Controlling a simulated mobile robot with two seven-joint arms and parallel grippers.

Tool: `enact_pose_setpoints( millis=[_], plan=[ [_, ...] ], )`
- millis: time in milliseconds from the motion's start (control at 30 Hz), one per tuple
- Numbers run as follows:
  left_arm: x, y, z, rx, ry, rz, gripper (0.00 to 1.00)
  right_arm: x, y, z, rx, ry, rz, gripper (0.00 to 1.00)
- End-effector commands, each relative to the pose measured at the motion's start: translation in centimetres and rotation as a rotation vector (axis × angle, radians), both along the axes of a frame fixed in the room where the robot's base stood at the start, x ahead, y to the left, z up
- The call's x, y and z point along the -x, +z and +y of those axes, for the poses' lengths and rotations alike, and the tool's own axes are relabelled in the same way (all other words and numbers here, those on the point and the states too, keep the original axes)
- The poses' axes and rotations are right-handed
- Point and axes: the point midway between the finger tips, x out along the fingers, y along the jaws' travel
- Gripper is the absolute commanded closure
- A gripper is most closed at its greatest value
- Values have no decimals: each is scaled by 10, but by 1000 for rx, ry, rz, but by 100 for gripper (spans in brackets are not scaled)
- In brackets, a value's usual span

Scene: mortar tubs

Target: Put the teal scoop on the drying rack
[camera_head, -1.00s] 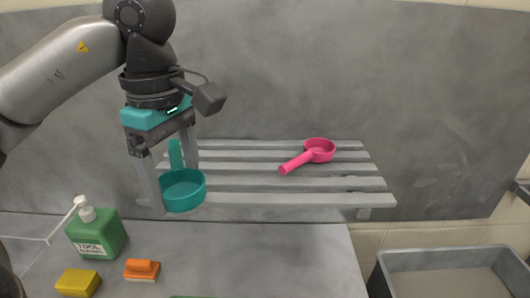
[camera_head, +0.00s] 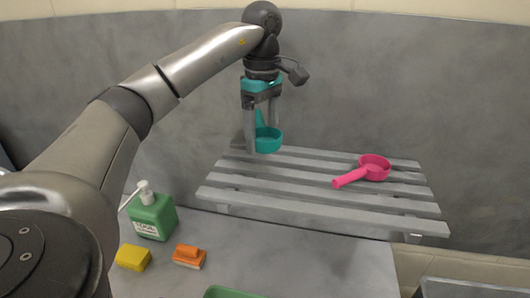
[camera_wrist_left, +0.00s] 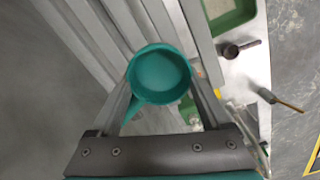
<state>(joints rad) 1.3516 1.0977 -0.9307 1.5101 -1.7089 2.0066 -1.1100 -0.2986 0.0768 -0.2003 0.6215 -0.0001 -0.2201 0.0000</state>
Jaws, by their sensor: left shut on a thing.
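The teal scoop (camera_head: 267,140) is held by my left gripper (camera_head: 262,150), its round cup low and its handle up between the fingers. In the left wrist view the teal scoop (camera_wrist_left: 160,74) shows its open cup between the two fingers. The drying rack (camera_head: 300,208) is a grey slatted shelf on the wall. The gripper and scoop are over the back left part of its slats in the head view; I cannot tell whether the scoop touches them. My right gripper is not in view.
A pink scoop (camera_head: 373,168) lies on the right part of the rack. Below are a green soap bottle (camera_head: 152,217), a yellow sponge (camera_head: 133,257), an orange brush (camera_head: 189,257) and part of a green tray (camera_head: 232,293).

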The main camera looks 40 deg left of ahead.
Motion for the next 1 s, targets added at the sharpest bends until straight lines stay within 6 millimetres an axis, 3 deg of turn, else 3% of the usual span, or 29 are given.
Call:
enact_pose_setpoints(
  millis=[167,233,667,1000],
  plan=[
    [-21,2,11,1,2,0,80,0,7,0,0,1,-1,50],
    [-18,-16,11,-1,-1,5,80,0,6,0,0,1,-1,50],
    [-19,-65,11,0,0,1,80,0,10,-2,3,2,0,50],
    [-22,-70,12,0,0,-2,80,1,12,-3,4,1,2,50]
  ],
)
